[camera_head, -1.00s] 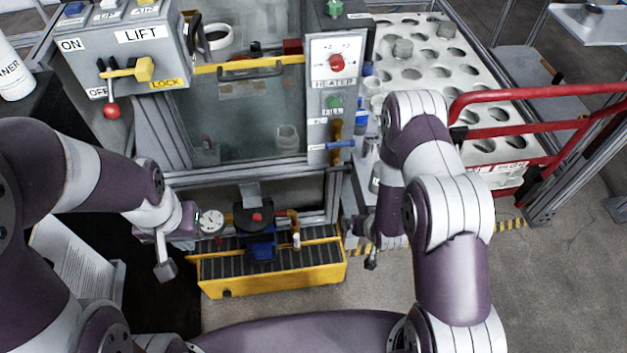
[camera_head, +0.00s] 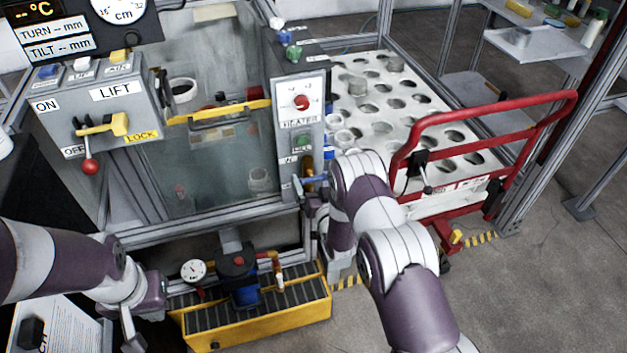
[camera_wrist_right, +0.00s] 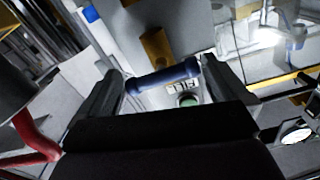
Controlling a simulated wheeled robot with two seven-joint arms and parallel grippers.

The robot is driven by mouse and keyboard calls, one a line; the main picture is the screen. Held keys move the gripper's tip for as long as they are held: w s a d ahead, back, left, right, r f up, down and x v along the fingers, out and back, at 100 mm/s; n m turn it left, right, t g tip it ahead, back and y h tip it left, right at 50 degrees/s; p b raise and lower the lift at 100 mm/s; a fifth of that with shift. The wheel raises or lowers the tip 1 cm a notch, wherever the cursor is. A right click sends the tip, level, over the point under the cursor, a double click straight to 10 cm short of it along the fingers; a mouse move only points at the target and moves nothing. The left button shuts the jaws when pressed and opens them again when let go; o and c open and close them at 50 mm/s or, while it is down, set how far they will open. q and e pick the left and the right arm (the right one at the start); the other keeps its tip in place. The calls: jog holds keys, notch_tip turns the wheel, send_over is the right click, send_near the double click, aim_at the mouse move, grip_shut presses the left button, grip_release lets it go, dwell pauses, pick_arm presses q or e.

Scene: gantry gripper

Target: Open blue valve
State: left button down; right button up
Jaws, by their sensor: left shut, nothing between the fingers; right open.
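The blue valve handle (camera_head: 316,179) sticks out low on the front of the heater post. In the right wrist view the blue handle (camera_wrist_right: 163,78) is a short bar lying crosswise between my fingers. My right gripper (camera_wrist_right: 161,90) is open around it, with one finger toward each end; I see no clear contact. In the head view my right gripper (camera_head: 312,203) is at the handle, partly hidden by my own wrist. My left gripper (camera_head: 132,333) is shut and empty, low at the left beside the yellow pump tray.
The yellow tray (camera_head: 260,331) with a gauge (camera_head: 194,270) stands below. A red rail (camera_head: 490,110) and a perforated table (camera_head: 400,95) are to the right. Open floor lies front right.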

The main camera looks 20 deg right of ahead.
jog(key=shift+w+a+r, duration=0.1)
jog(key=shift+w, duration=0.1)
jog(key=c, duration=0.7)
jog(key=shift+n, duration=0.4)
jog(key=n+b, duration=0.2)
jog(key=n, duration=0.1)
jog(key=n+b, duration=0.2)
jog(key=n, duration=0.3)
jog(key=n+b, duration=0.2)
jog(key=n, duration=0.2)
jog(key=shift+n, duration=0.4)
jog(key=shift+n+b, duration=0.9)
jog(key=shift+n, duration=1.1)
jog(key=shift+r+n, duration=0.1)
jog(key=shift+n, duration=0.2)
